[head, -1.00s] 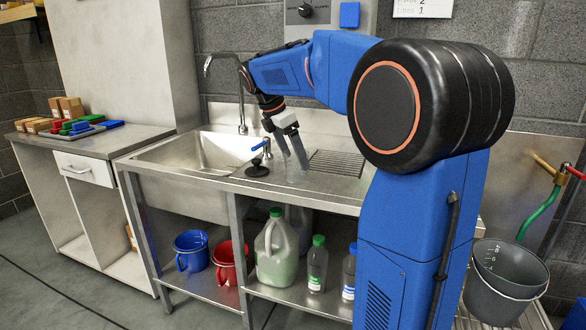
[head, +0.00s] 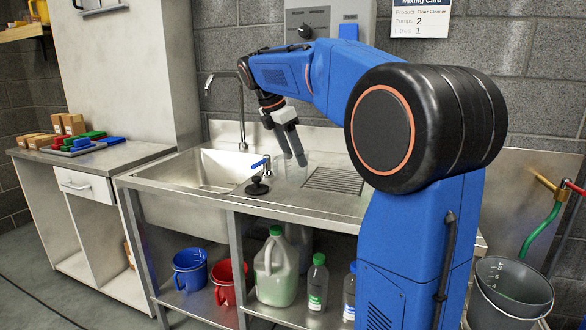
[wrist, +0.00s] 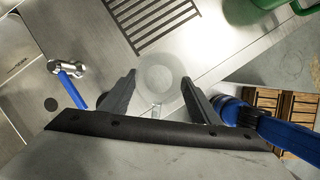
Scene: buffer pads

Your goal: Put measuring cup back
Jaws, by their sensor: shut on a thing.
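A clear measuring cup (wrist: 160,76) shows between the two fingers of my gripper (wrist: 158,88) in the wrist view, with a finger on each side of it. My gripper is shut on it. In the head view my gripper (head: 295,158) points down over the metal counter, just right of the sink. The cup is faint and hard to make out there, beside the fingertips. The counter and a slotted drain area lie below it in the wrist view.
The sink basin (head: 205,172) is left of my gripper, with a blue-handled valve (head: 260,164) close by. The drain grooves (head: 335,180) lie to the right. Buckets and bottles stand on the shelf below.

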